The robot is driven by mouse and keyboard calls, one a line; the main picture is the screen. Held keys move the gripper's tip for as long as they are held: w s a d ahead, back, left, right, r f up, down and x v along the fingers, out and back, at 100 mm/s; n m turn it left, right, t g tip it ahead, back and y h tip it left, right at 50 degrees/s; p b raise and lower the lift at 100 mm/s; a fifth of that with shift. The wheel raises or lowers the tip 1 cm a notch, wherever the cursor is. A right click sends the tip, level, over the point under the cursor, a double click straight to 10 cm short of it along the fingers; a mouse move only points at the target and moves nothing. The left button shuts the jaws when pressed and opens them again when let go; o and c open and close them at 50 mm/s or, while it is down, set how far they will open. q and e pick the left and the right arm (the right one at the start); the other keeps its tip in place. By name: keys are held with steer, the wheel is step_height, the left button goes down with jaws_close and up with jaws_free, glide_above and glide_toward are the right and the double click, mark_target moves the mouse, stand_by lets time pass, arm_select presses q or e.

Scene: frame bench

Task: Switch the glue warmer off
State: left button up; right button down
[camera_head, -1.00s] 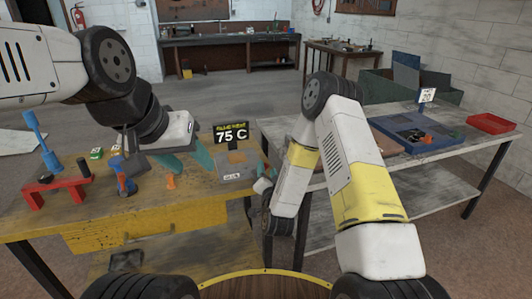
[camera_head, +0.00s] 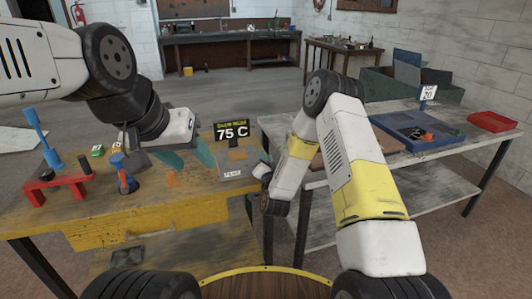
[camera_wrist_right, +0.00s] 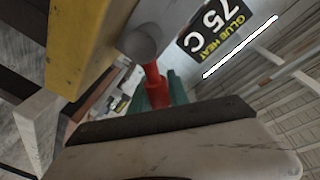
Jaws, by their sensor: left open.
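The glue warmer (camera_head: 236,170) is a grey box at the right end of the yellow-edged bench. Its black sign (camera_head: 232,131) reads 75 C and also shows in the right wrist view (camera_wrist_right: 213,30). My left gripper (camera_head: 188,160) is open, its teal fingers apart, left of the warmer. My right gripper (camera_wrist_right: 161,92) is beside the warmer; its fingers are hidden in the head view. In the right wrist view a red lever-like part (camera_wrist_right: 154,80) stands between its teal fingers, below a grey round end (camera_wrist_right: 145,40). Whether the fingers press on it is unclear.
Left on the bench (camera_head: 140,215) are a red stand (camera_head: 57,188), a blue tool (camera_head: 40,135), an orange-and-blue item (camera_head: 124,178) and a small orange piece (camera_head: 171,179). The right table holds a blue tray (camera_head: 408,130) and a red tray (camera_head: 494,122).

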stand_by(0.3)
steer(key=n, duration=0.1)
steer(key=a+r+n, duration=0.1)
steer(key=n, duration=0.1)
steer(key=a+n, duration=0.1)
steer(key=shift+s+r+n+t, duration=0.15)
steer(key=shift+s+n+t, duration=0.15)
steer(key=shift+s, duration=0.05)
steer(key=n, duration=0.1)
steer(key=a+n+y, duration=0.1)
steer(key=n, duration=0.1)
steer(key=a+n, duration=0.1)
steer(key=n, duration=0.1)
steer(key=shift+s+a+r+t+y, duration=0.25)
steer(key=shift+s+t+y, duration=0.05)
steer(key=shift+s+t, duration=0.1)
steer(key=n, duration=0.1)
steer(key=a+n, duration=0.1)
steer(key=n, duration=0.1)
steer(key=a+n+y, duration=0.1)
steer(key=n, duration=0.1)
steer(key=shift+s+a+f, duration=0.1)
steer(key=shift+s+f, duration=0.2)
steer(key=shift+s, duration=0.05)
steer(key=shift+s+a+f+n+y, duration=0.1)
steer(key=shift+a+f+n+y, duration=0.15)
steer(key=shift+n, duration=0.55)
steer(key=shift+s+a+f+n+y, duration=0.1)
steer(key=shift+a+n+y, duration=0.25)
steer(key=shift+n, duration=0.45)
